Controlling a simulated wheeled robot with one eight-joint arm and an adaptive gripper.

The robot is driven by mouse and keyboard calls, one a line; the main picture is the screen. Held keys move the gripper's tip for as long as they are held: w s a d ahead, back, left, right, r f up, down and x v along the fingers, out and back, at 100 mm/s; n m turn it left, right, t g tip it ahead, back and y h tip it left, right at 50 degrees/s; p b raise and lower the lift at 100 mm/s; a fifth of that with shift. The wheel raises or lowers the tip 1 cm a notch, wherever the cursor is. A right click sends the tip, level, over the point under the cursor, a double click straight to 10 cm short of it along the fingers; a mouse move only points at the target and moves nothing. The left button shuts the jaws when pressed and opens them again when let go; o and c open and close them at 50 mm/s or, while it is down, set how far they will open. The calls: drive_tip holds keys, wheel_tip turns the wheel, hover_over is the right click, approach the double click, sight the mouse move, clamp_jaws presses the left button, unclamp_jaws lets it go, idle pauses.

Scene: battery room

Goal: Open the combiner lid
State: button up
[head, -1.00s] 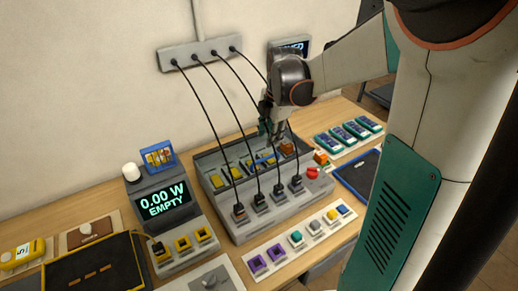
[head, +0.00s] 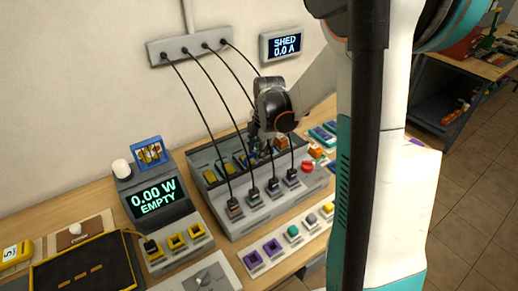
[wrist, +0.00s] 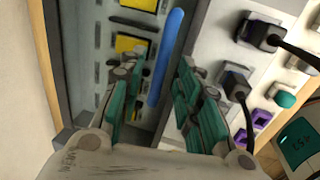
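The combiner (head: 238,221) is a grey box on the bench with yellow parts in its recessed back half and several black plugs along its front. A blue bar (wrist: 167,58) runs over the recess in the wrist view; I cannot tell whether it is the lid's handle. The lid's panel itself cannot be made out clearly. My gripper (head: 254,152) is low over the recess in the head view, partly hidden by the cables. In the wrist view my gripper (wrist: 158,100) has its teal fingers apart, with the bar's near end between them. I see no clear contact.
Black cables run from a wall strip (head: 190,47) to the plugs, close to my gripper. A red knob (head: 307,167) is on the combiner's right. A meter reading EMPTY (head: 153,198) stands left. A row of coloured switches (head: 292,231) lies in front.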

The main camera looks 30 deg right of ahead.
clamp_jaws()
drive_tip(key=shift+r, duration=0.1)
